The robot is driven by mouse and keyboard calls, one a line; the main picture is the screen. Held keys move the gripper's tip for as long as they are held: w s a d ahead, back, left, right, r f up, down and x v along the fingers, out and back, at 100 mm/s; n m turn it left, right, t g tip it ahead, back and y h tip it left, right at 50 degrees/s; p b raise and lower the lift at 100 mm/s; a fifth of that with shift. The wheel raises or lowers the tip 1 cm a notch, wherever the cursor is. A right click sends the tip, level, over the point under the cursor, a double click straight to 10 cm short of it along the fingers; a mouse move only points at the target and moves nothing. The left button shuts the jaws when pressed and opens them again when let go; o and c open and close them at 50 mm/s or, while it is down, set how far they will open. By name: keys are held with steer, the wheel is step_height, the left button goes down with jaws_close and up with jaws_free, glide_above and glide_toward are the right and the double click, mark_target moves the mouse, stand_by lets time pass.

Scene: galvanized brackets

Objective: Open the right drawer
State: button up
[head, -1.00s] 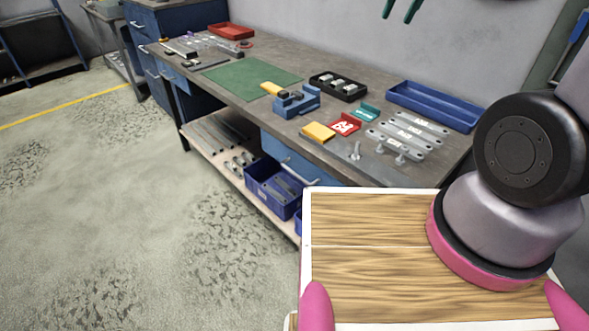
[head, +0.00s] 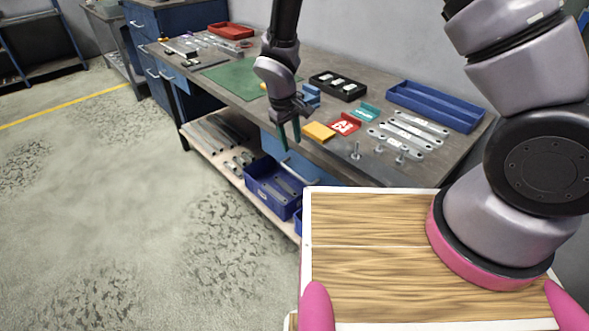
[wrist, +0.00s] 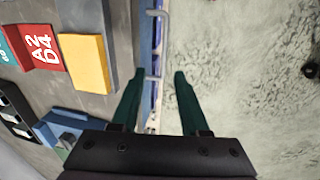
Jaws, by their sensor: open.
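The right drawer (head: 268,147) is a blue front under the near part of the workbench top, with a pale bar handle (head: 300,173). It appears closed. My gripper (head: 289,147) is open and points down just in front of the bench edge, beside the drawer front. In the wrist view my gripper's dark green fingers (wrist: 157,75) are spread apart with nothing between them. The handle (wrist: 154,45) shows in the wrist view beyond the fingertips, apart from them, as far as I can tell. My arm hides part of the drawer.
The workbench top (head: 330,100) carries a yellow block (head: 319,132), a red bracket (head: 346,124), a blue tray (head: 434,106) and several metal brackets (head: 410,133). Blue bins (head: 272,188) stand on the lower shelf. The floor (head: 150,230) in front is clear.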

mark_target(295, 173)
steer(key=f, duration=0.8)
steer(key=w+d+f, duration=0.1)
steer(key=f, duration=0.3)
jaws_close()
stand_by(1.2)
